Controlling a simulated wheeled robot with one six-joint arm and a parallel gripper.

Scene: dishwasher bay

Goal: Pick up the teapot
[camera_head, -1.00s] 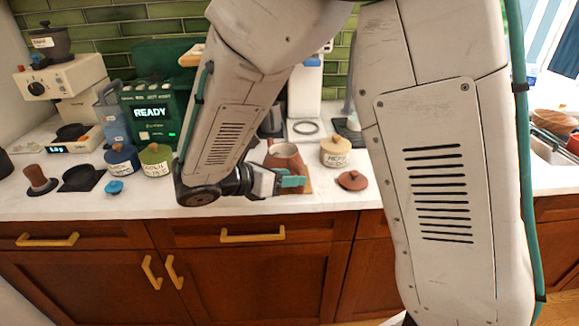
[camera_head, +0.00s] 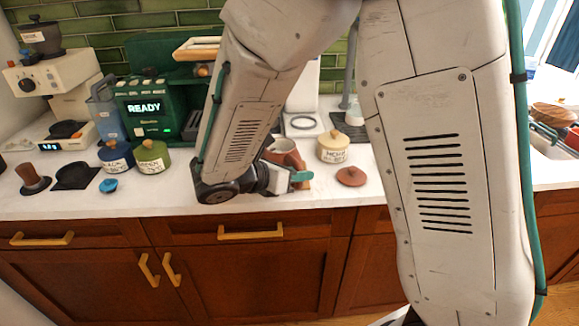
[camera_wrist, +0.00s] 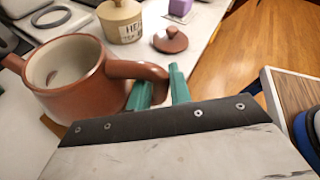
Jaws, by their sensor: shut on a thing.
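The teapot (camera_wrist: 85,88) is reddish-brown, with no lid on it and its pale inside showing. In the wrist view its handle (camera_wrist: 138,70) reaches right, into the green fingers of my gripper (camera_wrist: 162,88). In the head view the teapot (camera_head: 288,150) stands near the counter's front, partly hidden behind my gripper (camera_head: 300,178). The gripper is shut on the handle. Whether the teapot is clear of the counter, I cannot tell. A reddish-brown lid (camera_head: 351,177) lies on the counter to the right, and it also shows in the wrist view (camera_wrist: 170,40).
A cream labelled jar (camera_head: 332,149) stands behind the lid. Blue (camera_head: 116,157) and green (camera_head: 152,157) jars stand to the left, before a green coffee machine (camera_head: 150,110). The counter front between the green jar and my arm is bare.

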